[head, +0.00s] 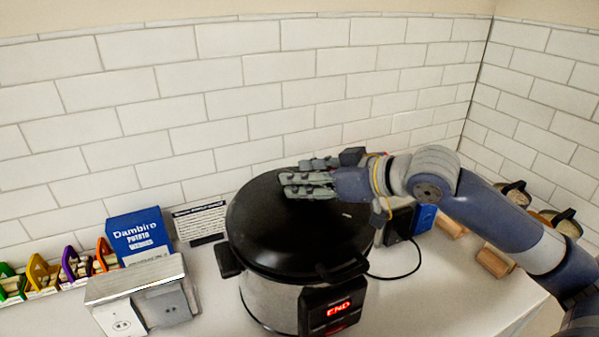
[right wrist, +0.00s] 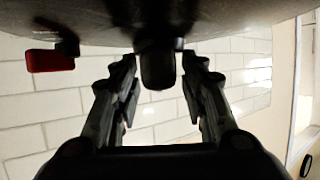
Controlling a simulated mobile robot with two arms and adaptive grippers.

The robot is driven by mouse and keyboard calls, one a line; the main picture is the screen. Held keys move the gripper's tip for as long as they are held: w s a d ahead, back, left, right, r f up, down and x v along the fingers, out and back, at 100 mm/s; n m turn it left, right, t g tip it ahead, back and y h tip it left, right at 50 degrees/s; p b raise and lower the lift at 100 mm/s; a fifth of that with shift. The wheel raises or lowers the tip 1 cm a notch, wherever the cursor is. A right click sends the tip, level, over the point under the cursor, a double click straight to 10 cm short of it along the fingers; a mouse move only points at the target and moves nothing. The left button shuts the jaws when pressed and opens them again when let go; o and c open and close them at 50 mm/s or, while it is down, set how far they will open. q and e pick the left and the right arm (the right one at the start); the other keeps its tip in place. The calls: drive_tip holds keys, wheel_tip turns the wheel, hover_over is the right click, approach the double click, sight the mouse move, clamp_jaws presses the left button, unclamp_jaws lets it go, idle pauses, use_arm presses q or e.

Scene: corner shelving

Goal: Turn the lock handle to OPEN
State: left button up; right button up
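A black-lidded cooker (head: 268,230) with a steel body stands on the counter in the head view. My right gripper (head: 308,180) is over the top of its lid and hides the lid's middle. In the right wrist view my gripper's two fingers (right wrist: 158,66) are apart, one on each side of a dark handle (right wrist: 158,72) on the lid's dark surface (right wrist: 100,16). Gaps show between the handle and both fingers. A small red part (right wrist: 50,61) is left of the fingers. No OPEN mark is legible. My left gripper is not in view.
A red-lit display (head: 338,309) is on the cooker's front. A blue box (head: 138,232), a printed card (head: 201,222) and a metal-topped outlet box (head: 135,285) stand to the left. A cord (head: 418,262) and wooden blocks (head: 494,262) are to the right. A tiled wall is behind.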

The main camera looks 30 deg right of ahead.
drive_tip(key=shift+w+a+f, duration=0.25)
drive_tip(key=shift+w+a, duration=0.1)
drive_tip(key=shift+w, duration=0.2)
drive_tip(key=shift+c, duration=0.6)
clamp_jaws()
